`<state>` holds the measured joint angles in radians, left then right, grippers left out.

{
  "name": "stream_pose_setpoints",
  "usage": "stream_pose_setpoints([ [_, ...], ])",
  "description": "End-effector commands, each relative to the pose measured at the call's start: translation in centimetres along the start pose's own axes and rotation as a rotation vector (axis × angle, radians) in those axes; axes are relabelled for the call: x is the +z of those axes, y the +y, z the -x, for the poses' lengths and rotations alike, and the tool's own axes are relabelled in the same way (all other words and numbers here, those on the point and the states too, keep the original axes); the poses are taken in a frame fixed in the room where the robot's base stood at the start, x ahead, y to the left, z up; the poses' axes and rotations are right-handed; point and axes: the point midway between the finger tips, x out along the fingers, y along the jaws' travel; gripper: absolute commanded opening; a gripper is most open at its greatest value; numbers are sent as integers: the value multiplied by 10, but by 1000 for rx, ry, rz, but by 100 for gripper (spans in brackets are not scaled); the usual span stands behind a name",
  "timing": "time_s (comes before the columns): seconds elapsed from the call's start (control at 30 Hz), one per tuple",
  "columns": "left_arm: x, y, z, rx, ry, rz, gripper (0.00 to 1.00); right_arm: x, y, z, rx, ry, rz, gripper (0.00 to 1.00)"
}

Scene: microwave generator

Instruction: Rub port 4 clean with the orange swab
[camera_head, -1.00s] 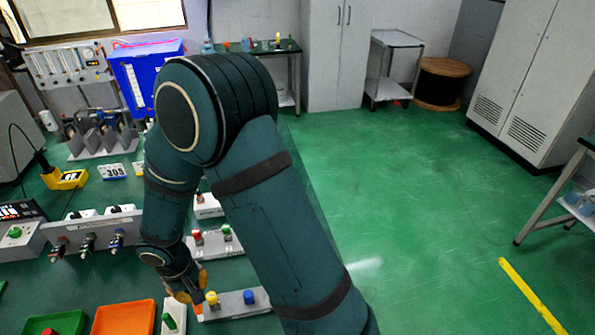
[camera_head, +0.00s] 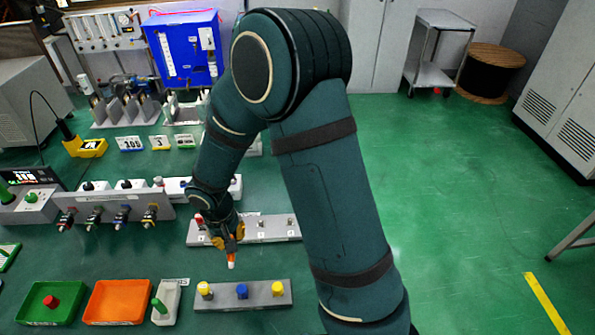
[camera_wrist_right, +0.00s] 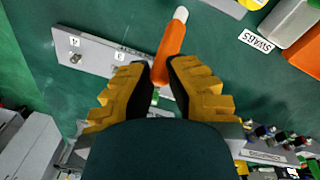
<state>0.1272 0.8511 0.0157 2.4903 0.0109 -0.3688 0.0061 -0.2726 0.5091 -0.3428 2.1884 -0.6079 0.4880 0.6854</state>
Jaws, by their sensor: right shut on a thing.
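My right gripper (camera_head: 228,240) is shut on the orange swab (camera_head: 231,259), whose pale tip points down. In the wrist view the swab (camera_wrist_right: 171,48) sits between the yellow fingers (camera_wrist_right: 160,88), its white tip beyond them. The gripper is above the table, between two grey strips. A grey panel (camera_head: 112,208) at the left carries a row of coloured connectors; I cannot read its port numbers. The far strip (camera_head: 268,230) has several small fittings, one red-capped, partly hidden by the gripper. The near strip (camera_head: 262,303) has yellow, blue and yellow caps. My left gripper is out of view.
A swab holder (camera_head: 172,291) with a green swab stands beside an orange tray (camera_head: 118,302) and a green tray (camera_head: 40,318) holding a red cap. A SWABS label (camera_wrist_right: 257,40) shows in the wrist view. Bare tabletop lies between panel and trays.

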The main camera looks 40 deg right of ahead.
Motion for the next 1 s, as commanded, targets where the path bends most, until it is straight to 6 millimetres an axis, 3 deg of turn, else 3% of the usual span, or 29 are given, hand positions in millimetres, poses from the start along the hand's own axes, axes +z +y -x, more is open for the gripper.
stream_pose_setpoints([
  [0.1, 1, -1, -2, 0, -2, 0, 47, -20, 50, 12, 1, 42, -246, 0],
  [0.3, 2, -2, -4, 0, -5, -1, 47, -36, 141, 35, 12, 113, -677, 0],
  [0.5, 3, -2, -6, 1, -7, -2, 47, -34, 203, 51, 22, 163, -954, 0],
  [0.67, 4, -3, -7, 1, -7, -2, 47, -32, 220, 55, 25, 177, -1036, 0],
  [1.0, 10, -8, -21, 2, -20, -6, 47, -30, 219, 30, 26, 178, -1040, 0],
])
